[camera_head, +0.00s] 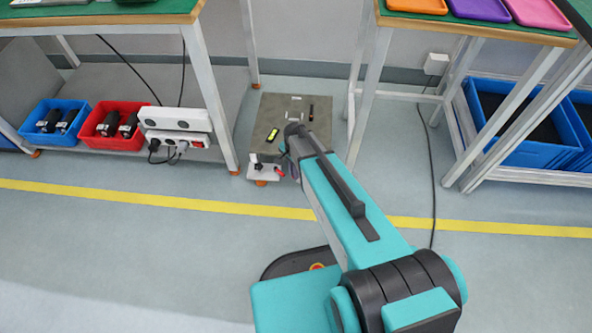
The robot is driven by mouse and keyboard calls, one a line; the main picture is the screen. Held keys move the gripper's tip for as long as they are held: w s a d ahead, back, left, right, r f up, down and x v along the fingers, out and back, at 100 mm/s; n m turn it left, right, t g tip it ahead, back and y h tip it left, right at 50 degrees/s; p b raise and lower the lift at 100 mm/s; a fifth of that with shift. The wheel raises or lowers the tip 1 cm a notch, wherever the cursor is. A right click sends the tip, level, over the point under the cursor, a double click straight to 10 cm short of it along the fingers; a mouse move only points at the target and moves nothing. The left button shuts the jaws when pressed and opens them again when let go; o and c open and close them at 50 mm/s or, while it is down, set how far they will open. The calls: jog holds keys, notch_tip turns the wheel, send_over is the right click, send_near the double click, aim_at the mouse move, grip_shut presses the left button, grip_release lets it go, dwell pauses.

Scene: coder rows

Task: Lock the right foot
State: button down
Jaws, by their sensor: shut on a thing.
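A low grey unit (265,112) stands on the floor between two benches. A yellow-green bar and small dark and white parts lie on its top. At its front left corner is a white bracket with a red part (277,170), above an orange foot (260,183). My arm reaches over the unit's front right corner and hides most of the right foot there. My gripper (291,166) points down at that corner, largely hidden behind my wrist. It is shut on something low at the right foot. The lock's position cannot be seen.
The left bench's leg (210,95) and the right bench's leg (368,95) stand close on both sides of the unit. A white socket strip (178,125), a red bin (112,127) and blue bins are nearby. A black cable runs down on the right.

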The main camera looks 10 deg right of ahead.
jog(key=shift+w+m+p, duration=0.2)
jog(key=shift+m+p, duration=0.1)
jog(key=shift+m, duration=0.2)
jog(key=c, duration=1.8)
grip_release()
jog(key=shift+c, duration=0.2)
notch_tip(320, 180, up, 14)
jog(key=p, duration=0.3)
jog(key=shift+p, duration=0.4)
jog(key=shift+f, duration=0.1)
